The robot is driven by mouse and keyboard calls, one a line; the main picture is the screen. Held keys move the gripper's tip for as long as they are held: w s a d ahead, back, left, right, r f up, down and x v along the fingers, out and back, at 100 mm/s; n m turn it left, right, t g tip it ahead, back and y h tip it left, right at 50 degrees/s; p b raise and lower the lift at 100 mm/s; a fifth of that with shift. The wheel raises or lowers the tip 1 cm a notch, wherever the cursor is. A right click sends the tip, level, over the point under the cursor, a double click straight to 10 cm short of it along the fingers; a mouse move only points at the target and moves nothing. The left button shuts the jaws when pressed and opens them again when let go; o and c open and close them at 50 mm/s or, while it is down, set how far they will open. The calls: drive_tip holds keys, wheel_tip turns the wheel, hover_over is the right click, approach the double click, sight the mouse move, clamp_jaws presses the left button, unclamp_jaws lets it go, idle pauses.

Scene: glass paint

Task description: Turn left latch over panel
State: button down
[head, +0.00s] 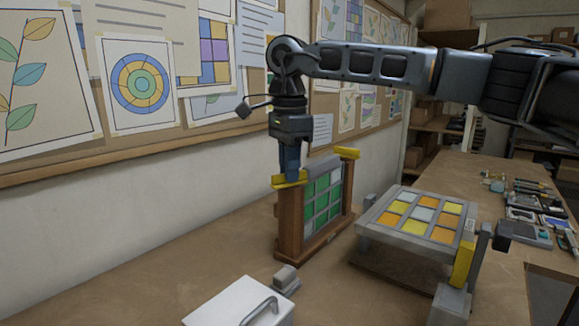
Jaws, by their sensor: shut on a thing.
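A green glass panel (322,201) stands upright in a brown wooden frame (292,225) on the table. A yellow latch (280,184) sits on top of the frame's left post, and my gripper (290,172) is shut on it from above. The latch points out to the left, and its other end is hidden behind my fingers. A second yellow latch (347,152) lies across the top of the right post. A grey bar (322,163) runs along the panel's top edge.
A low stand (368,215) with a tilted yellow and orange tile panel (420,214) is to the right. A white lidded box (240,303) and a small grey block (286,278) are in front. Tools (530,205) lie along the right. The table at left is clear.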

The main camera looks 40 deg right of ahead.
drive_tip(key=n, duration=0.4)
drive_tip(key=shift+n, duration=0.4)
idle(0.4)
drive_tip(key=c, duration=1.2)
unclamp_jaws()
drive_tip(key=shift+o, duration=0.2)
drive_tip(key=shift+r, duration=3.95)
